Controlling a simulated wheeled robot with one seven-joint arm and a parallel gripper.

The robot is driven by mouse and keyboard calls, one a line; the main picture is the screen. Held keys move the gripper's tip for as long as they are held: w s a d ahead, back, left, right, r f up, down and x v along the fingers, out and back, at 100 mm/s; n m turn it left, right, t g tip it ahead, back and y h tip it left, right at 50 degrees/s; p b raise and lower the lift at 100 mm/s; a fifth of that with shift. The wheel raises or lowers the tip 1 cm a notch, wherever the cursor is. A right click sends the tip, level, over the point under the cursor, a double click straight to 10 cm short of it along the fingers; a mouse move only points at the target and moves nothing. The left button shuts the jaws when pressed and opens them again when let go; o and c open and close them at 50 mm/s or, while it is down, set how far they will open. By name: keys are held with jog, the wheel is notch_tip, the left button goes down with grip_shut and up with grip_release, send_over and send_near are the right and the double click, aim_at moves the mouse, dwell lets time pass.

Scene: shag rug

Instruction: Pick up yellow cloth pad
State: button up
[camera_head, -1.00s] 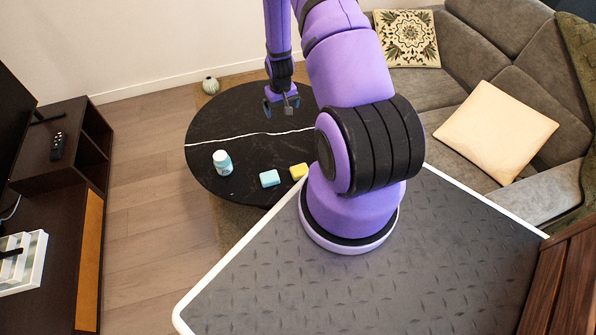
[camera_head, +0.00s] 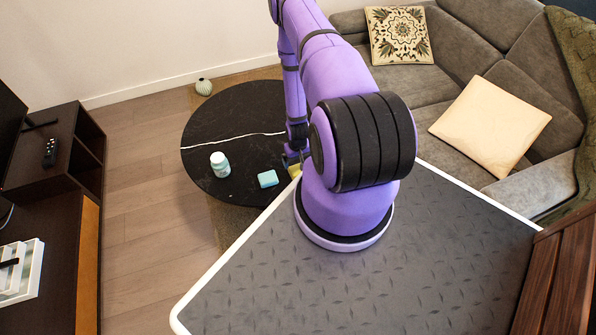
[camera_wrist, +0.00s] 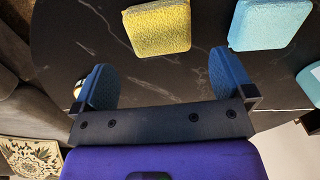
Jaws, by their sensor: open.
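The yellow cloth pad (camera_wrist: 157,27) lies on the black round table, just beyond and between my open fingertips in the wrist view. In the head view the yellow pad (camera_head: 294,170) is partly hidden by my gripper and arm. My gripper (camera_wrist: 163,75) is open, with nothing between its blue fingers. In the head view my gripper (camera_head: 291,160) is low over the table at the pad, partly hidden by my arm.
A light-blue pad (camera_head: 268,178) lies left of the yellow one; it also shows in the wrist view (camera_wrist: 270,24). A white-and-teal bottle (camera_head: 220,164) stands farther left on the black table (camera_head: 225,125). The grey sofa (camera_head: 450,60) is at the right.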

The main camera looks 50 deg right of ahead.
aim_at(298, 169)
jog(key=shift+s+a+f, duration=0.1)
jog(key=shift+f, duration=1.6)
jog(key=shift+s+f, duration=0.1)
jog(key=shift+f, duration=1.55)
jog(key=c, duration=0.8)
